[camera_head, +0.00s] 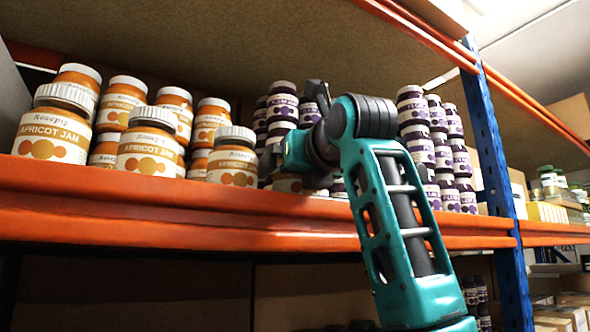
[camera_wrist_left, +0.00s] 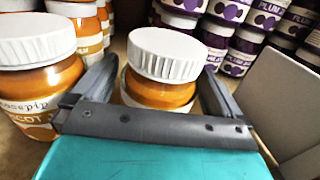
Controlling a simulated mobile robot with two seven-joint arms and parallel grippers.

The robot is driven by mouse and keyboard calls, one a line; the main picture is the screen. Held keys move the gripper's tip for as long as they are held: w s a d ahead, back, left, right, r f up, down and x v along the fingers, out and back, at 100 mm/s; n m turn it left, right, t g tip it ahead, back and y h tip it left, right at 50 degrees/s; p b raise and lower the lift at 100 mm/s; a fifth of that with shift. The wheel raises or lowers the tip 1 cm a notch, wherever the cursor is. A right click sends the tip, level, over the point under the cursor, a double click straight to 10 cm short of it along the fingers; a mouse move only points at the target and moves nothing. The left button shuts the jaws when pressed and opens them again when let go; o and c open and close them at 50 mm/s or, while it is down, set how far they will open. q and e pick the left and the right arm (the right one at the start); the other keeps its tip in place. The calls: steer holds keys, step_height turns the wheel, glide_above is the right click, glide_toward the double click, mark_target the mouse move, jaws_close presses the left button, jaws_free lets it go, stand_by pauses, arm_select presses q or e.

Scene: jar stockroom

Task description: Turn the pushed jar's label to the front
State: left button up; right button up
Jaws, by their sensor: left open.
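An apricot jam jar (camera_wrist_left: 160,65) with a white lid and orange contents stands upright between the fingers of my left gripper (camera_wrist_left: 157,72) in the left wrist view. The fingers are open, one on each side of it; whether they touch it I cannot tell. The gripper body covers its lower part, so I cannot see which way its label faces. In the head view my left gripper (camera_head: 276,160) is at the shelf front, hiding most of this jar (camera_head: 288,184). A neighbouring apricot jar (camera_head: 232,160) stands just left, label to the front. My right gripper is not in view.
More apricot jars (camera_head: 150,150) fill the orange-edged shelf (camera_head: 150,215) at left. Stacked plum jars (camera_head: 413,125) stand behind and right. A blue upright (camera_head: 492,150) is at right. A grey-white panel (camera_wrist_left: 285,105) stands close right of the gripper in the wrist view.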

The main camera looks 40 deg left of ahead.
arm_select(q)
steer(key=b+v, duration=0.1)
steer(key=v, duration=1.2)
steer(key=shift+b, duration=0.35)
steer(key=shift+a+r, duration=0.1)
steer(key=shift+r, duration=0.05)
